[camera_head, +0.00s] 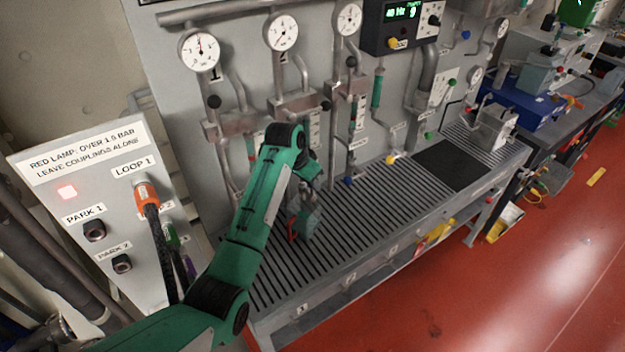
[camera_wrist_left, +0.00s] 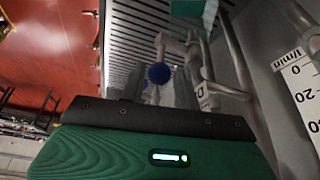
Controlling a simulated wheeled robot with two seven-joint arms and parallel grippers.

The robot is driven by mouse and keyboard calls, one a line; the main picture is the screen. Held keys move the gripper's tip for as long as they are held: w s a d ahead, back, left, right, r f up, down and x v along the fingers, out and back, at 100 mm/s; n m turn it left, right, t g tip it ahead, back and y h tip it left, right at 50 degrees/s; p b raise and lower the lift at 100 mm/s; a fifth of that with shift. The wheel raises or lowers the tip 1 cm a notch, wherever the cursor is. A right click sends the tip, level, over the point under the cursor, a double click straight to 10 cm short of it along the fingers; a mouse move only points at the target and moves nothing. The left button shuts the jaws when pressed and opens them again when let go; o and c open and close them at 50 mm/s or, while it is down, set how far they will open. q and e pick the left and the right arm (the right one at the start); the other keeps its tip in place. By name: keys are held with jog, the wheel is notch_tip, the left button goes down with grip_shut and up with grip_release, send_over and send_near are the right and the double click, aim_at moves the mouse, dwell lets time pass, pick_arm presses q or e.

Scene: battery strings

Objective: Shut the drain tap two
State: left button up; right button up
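A tap with a round blue knob (camera_wrist_left: 158,73) on its lever stands near the slatted bench in the left wrist view. A small blue tap handle (camera_head: 348,181) shows low on the panel in the head view, right of my left gripper; I cannot read a number on it. My left gripper (camera_head: 303,225) hangs low over the slatted bench, pointing down. A red piece beside it (camera_head: 292,231) may be another tap handle. The fingertips are hidden or too small to judge. In the left wrist view the blue knob appears apart from the green and black body in front. My right gripper is out of view.
The slatted bench (camera_head: 385,205) runs along the grey panel, with gauges, pipes and valves above. A yellow handle (camera_head: 390,160) and a green one (camera_head: 429,135) sit farther right. A sign box (camera_head: 95,190) with a lit red lamp (camera_head: 67,192) stands at left.

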pick_arm(q)
jog(key=shift+p+x, duration=0.35)
jog(key=shift+x, duration=1.35)
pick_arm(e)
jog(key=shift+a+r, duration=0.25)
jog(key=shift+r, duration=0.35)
pick_arm(q)
jog(key=shift+c, duration=0.4)
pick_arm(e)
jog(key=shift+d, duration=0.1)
pick_arm(q)
grip_shut()
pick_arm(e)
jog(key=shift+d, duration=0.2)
